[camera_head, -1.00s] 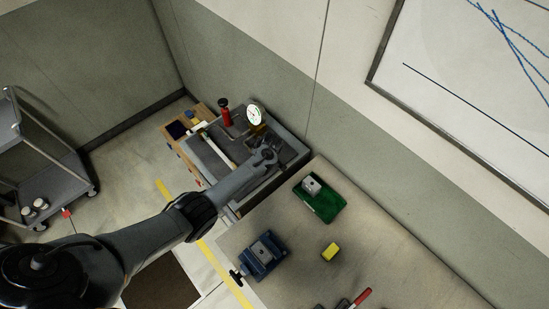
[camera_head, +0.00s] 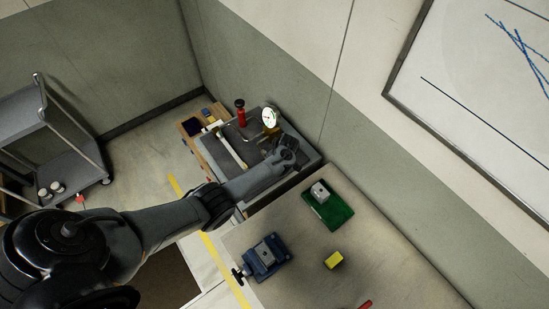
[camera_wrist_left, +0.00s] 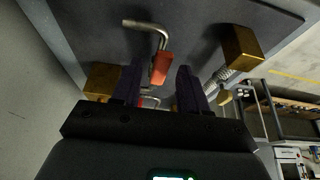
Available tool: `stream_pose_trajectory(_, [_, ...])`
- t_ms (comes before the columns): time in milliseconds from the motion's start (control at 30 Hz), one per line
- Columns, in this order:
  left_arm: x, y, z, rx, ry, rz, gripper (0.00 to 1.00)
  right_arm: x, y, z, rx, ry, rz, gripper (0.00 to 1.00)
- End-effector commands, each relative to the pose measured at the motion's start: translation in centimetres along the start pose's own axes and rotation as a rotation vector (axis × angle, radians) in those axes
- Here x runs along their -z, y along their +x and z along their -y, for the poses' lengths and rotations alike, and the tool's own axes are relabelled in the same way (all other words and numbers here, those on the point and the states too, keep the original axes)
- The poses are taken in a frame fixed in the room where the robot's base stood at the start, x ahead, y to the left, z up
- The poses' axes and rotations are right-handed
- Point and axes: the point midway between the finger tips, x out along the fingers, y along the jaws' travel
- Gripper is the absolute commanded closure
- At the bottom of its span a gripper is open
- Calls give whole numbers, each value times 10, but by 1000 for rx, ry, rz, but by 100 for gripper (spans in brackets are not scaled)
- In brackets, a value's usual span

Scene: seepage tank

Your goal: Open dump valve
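A bent metal rod (camera_wrist_left: 150,27) with a red-orange grip (camera_wrist_left: 161,67) shows in the left wrist view, against a dark grey panel. It looks like a valve lever, but I cannot tell for certain that it is the dump valve. My left gripper (camera_wrist_left: 160,80) has its two dark fingers apart, with the red grip between or just beyond the tips; no contact shows. In the head view my left arm reaches over the grey tank (camera_head: 309,160), and the end of that arm hides part of it. My right gripper is in neither view.
Brass blocks (camera_wrist_left: 242,46) stand near the fingers. A round gauge (camera_head: 269,119) and red cylinder (camera_head: 240,116) stand at the tank. The bench holds a green tray (camera_head: 334,217), blue vise (camera_head: 264,257) and yellow block (camera_head: 334,260). A cart (camera_head: 75,165) stands left.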

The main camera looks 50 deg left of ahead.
Motion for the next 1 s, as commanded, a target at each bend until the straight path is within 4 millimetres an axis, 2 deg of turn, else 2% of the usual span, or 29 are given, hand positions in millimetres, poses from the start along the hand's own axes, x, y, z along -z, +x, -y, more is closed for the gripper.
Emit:
stream_pose_trajectory(300, [0,-2,0,0,3,0,54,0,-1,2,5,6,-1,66])
stream_pose_trajectory(467, [1,-12,0,-1,3,-2,54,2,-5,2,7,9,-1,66])
stream_pose_trajectory(1000, [1,-94,0,-2,2,-2,54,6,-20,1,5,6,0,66])
